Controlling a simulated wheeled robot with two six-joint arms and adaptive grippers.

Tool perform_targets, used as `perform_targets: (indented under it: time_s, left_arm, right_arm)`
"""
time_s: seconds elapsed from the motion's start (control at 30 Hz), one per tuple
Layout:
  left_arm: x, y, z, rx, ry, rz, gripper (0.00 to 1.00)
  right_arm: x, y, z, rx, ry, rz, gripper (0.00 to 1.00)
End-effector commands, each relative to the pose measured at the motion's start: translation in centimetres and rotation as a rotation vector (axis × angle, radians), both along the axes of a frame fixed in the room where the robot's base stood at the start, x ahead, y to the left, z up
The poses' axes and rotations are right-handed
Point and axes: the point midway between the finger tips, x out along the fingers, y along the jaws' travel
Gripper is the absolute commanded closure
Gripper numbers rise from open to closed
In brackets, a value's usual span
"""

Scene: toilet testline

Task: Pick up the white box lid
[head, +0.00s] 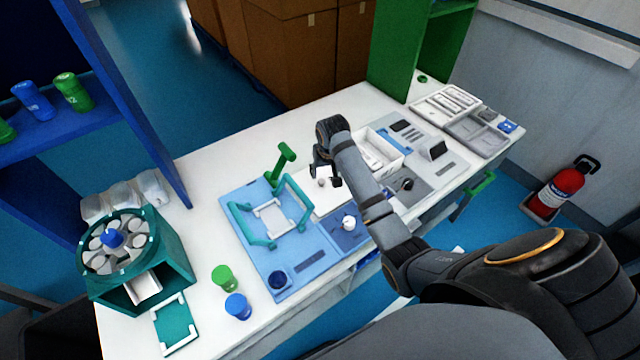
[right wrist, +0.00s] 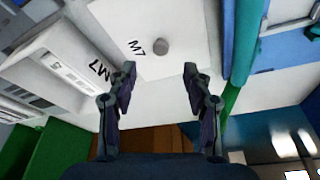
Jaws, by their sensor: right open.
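The white box lid (head: 330,203) is a flat white plate with a small grey round knob (right wrist: 161,46). It lies on the worktable beside the blue fixture, partly hidden by my right gripper in the head view. In the right wrist view the lid (right wrist: 190,28) is at the top middle, marked "M7". My right gripper (head: 328,180) is open and empty above the lid. In the right wrist view its fingertips (right wrist: 160,70) are spread on both sides of the knob's line, apart from it. The open white box (head: 396,160) stands just right of the lid. My left gripper is not in view.
The blue fixture with teal handles (head: 240,218) is left of the lid. A teal carousel (head: 150,262), a green cap (head: 223,278) and a blue cap (head: 238,306) stand further left. Grey trays (head: 470,130) are at the right. A green post (head: 395,50) rises behind.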

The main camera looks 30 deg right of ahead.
Motion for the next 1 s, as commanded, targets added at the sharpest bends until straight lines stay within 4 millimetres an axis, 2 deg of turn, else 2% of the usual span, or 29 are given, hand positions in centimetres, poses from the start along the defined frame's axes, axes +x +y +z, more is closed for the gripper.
perform_targets:
  time_s: [0.03, 0.1, 0.17, 0.27, 0.4, 0.5, 0.7, 0.8, 0.97, 1.0]
  left_arm:
    - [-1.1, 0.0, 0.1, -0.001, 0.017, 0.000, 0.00]
    - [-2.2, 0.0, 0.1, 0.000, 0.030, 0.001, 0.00]
    - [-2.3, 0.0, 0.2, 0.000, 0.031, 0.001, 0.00]
    - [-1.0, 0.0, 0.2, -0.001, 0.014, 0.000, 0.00]
    - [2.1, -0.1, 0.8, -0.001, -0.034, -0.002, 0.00]
    - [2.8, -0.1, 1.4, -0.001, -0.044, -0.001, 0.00]
    - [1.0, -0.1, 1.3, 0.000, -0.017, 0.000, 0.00]
    - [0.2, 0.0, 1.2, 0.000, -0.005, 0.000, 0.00]
    - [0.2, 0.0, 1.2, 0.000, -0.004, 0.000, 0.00]
    - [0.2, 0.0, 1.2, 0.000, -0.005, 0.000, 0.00]
  right_arm:
    - [0.2, 0.0, -0.8, 0.001, 0.004, 0.000, 0.49]
    - [0.6, -0.1, -1.9, 0.001, 0.002, -0.001, 0.49]
    - [0.8, -0.2, -2.5, 0.000, 0.001, 0.000, 0.49]
    - [1.0, -0.2, -3.0, 0.000, 0.000, 0.000, 0.49]
    - [1.2, -0.3, -3.5, 0.000, 0.000, 0.000, 0.49]
    - [1.8, -0.4, -4.8, 0.001, 0.003, 0.000, 0.49]
    - [2.8, -0.6, -7.5, 0.000, 0.001, 0.001, 0.49]
    - [2.9, -0.7, -7.9, -0.001, -0.002, 0.001, 0.49]
    - [2.9, -0.7, -7.9, -0.001, -0.002, 0.001, 0.49]
    - [2.9, -0.7, -7.9, -0.001, -0.002, 0.001, 0.55]
